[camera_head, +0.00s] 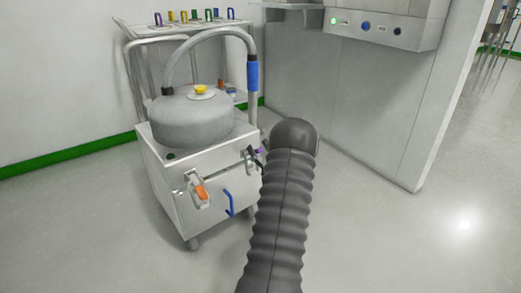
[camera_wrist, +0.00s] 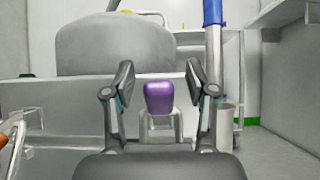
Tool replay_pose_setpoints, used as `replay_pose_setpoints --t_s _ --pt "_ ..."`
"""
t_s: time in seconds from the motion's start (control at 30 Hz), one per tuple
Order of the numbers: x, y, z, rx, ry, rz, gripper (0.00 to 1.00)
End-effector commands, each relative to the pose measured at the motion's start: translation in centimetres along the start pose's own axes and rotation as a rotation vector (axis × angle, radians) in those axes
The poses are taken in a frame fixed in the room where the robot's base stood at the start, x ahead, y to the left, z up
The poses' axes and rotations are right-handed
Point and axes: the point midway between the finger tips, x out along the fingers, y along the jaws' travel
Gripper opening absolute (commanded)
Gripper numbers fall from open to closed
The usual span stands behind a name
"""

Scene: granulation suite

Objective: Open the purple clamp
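The purple clamp (camera_wrist: 159,97) shows in the wrist view as a rounded purple handle on a grey metal bracket, at the front of the cart box. My gripper (camera_wrist: 159,80) has its two dark fingers apart, one on each side of the purple handle, with a gap to it on both sides. Whether the fingertips reach level with the handle in depth I cannot tell. In the head view only a sliver of the purple clamp (camera_head: 261,149) shows beside my dark ribbed arm. My arm hides most of the gripper there.
The cart's metal box (camera_head: 185,193) carries a grey domed lid (camera_head: 190,118) with a yellow knob. An orange-handled clamp (camera_head: 201,192) and a blue handle (camera_head: 229,203) sit on its front. A hose with a blue sleeve (camera_head: 252,76) rises behind. A grey cabinet (camera_head: 350,105) stands right; floor at right is clear.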

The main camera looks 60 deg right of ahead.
Motion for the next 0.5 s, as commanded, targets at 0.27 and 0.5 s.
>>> replay_pose_setpoints --t_s 0.27,0.5 --pt "0.6 0.0 0.8 -0.001 0.000 0.001 0.56" --pt "3.1 -0.1 4.1 -0.003 -0.001 0.001 0.56"
